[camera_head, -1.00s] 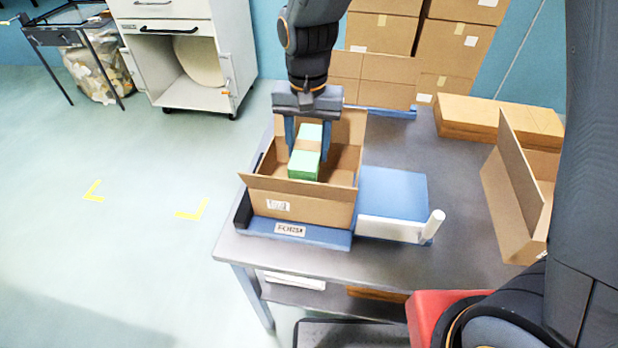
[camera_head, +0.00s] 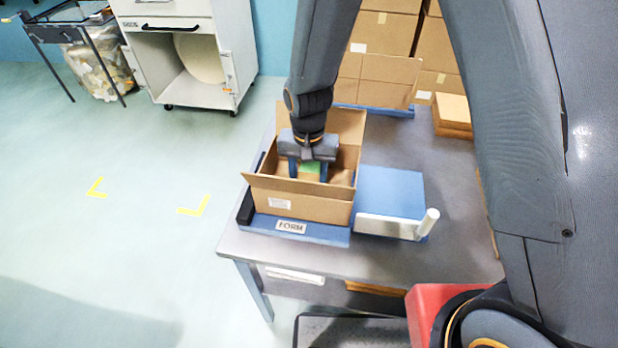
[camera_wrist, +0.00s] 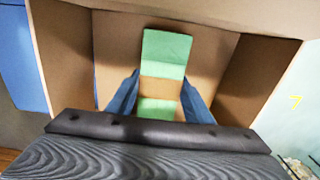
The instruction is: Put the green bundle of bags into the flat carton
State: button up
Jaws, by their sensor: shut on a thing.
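The green bundle of bags (camera_wrist: 166,50), with a brown paper band around its middle, is between the fingers of my gripper (camera_wrist: 160,98) in the wrist view. My gripper (camera_head: 309,172) is shut on it and points down inside the open carton (camera_head: 295,203). In the head view only a small green patch of the bundle (camera_head: 310,167) shows; the rest is hidden by the gripper and the carton's front wall. The carton stands on a blue board labelled FORM (camera_head: 291,227). I cannot tell whether the bundle touches the carton floor.
A blue plate with a white edge and handle (camera_head: 390,195) lies right of the carton on the grey table (camera_head: 455,240). Stacked brown cartons (camera_head: 385,50) stand behind. A smaller carton stack (camera_head: 452,112) is at the back right.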

aim_at(308, 179)
jog(key=shift+f, duration=0.1)
jog(key=o, duration=1.1)
jog(key=shift+o, duration=0.2)
notch_tip(308, 179, up, 12)
jog(key=b, duration=0.3)
jog(key=s+d, duration=0.4)
jog(key=d, duration=0.7)
jog(key=s+d+r+n+t, duration=0.1)
jog(key=s+d, duration=0.3)
jog(key=d, duration=0.7)
jog(key=shift+r+n, duration=0.2)
jog(key=shift+n, duration=0.1)
